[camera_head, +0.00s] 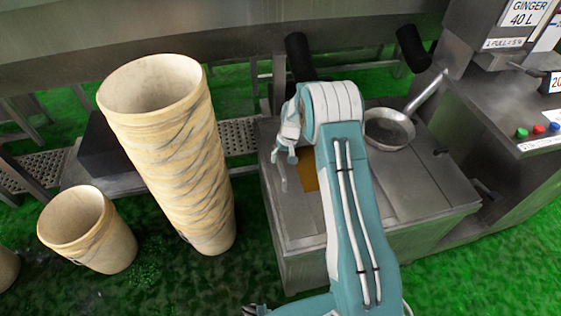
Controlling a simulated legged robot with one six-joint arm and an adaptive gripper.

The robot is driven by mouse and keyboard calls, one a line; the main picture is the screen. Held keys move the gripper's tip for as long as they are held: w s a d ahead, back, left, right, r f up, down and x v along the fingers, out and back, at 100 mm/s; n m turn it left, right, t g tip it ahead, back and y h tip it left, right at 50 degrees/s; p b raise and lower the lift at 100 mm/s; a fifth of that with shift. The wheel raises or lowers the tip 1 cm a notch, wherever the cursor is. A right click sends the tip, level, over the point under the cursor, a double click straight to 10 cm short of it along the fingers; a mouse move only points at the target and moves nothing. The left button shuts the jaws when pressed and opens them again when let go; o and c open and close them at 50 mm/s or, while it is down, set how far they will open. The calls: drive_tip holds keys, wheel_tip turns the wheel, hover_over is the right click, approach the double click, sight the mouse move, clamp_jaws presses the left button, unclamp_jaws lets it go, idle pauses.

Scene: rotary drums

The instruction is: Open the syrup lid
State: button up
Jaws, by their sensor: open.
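A grey metal syrup tank (300,222) with a flat top stands in the middle right. An amber-brown patch (308,172) shows on its top left part, partly hidden by my arm. I cannot tell whether it is syrup through a gap or a coloured surface. The lid's edges are hard to make out, and my arm covers part of the top. My gripper (283,157) is open and points down above the left part of the tank top, just left of the amber patch. A pale thin bar, perhaps a handle, shows just below the fingers; contact cannot be told.
A round metal pan (389,130) with a long handle sits on the tank's right part. A tall stack of cream buckets (172,160) and a single bucket (88,230) stand left. A machine with buttons (521,132) stands right. Green floor (190,290) lies in front.

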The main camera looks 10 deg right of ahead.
drive_tip(key=shift+a+f, duration=0.25)
drive_tip(key=shift+f, duration=0.8)
clamp_jaws()
drive_tip(key=shift+d, duration=0.1)
